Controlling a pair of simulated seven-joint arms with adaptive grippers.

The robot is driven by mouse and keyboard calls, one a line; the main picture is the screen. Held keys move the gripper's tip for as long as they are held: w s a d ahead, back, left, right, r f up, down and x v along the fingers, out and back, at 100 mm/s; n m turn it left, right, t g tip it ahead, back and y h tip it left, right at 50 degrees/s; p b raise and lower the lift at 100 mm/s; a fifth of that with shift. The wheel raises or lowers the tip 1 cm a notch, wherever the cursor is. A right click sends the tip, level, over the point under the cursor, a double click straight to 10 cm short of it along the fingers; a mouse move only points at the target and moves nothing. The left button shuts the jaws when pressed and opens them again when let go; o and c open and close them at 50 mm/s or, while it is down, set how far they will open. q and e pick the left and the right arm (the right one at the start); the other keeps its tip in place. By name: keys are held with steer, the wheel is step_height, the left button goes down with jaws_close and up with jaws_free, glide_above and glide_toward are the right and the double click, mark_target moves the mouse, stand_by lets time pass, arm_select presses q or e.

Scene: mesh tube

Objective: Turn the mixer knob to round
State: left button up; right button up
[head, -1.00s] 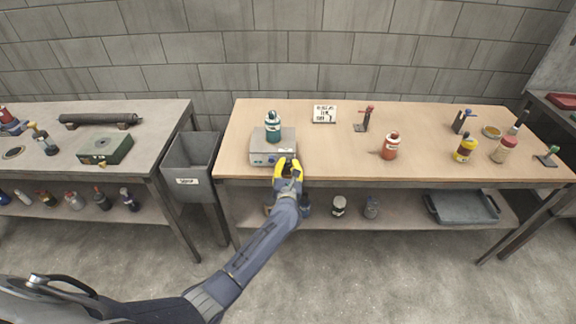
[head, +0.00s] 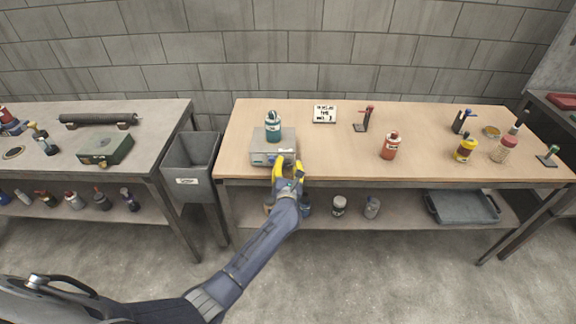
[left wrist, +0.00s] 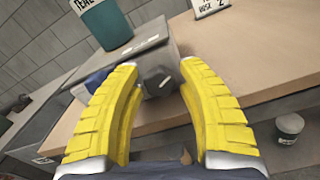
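The mixer (head: 263,150) is a grey box near the front left of the wooden table, with a teal bottle (head: 273,128) standing on it. It also shows in the left wrist view (left wrist: 127,56), tilted. My left gripper (head: 288,163) is at the right part of the mixer's front face. In the left wrist view its yellow fingers (left wrist: 163,66) are apart. A dark knob (left wrist: 158,82) with a pale mark shows between the fingertips. I cannot tell whether the fingers touch it. My right gripper is in neither view.
A red bottle (head: 389,146) and a yellow bottle (head: 465,148) stand further right. A grey bin (head: 191,160) hangs left of the wooden table (head: 335,160).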

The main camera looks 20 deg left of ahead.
arm_select(q)
steer(key=shift+o, duration=1.2)
steer(key=v, duration=1.2)
steer(key=shift+s, duration=0.1)
steer(key=s+d+f+n+g, duration=0.1)
steer(key=s+f+n, duration=0.15)
steer(key=s, duration=0.25)
steer(key=w+a+r+n, duration=0.1)
steer(key=w, duration=0.4)
steer(key=w+a+r+n, duration=0.1)
steer(key=w, duration=0.4)
steer(key=w+a+r+n+t, duration=0.1)
steer(key=w+a, duration=0.1)
steer(key=w, duration=0.4)
steer(key=shift+n, duration=0.25)
steer(key=shift+c, duration=0.5)
jaws_close()
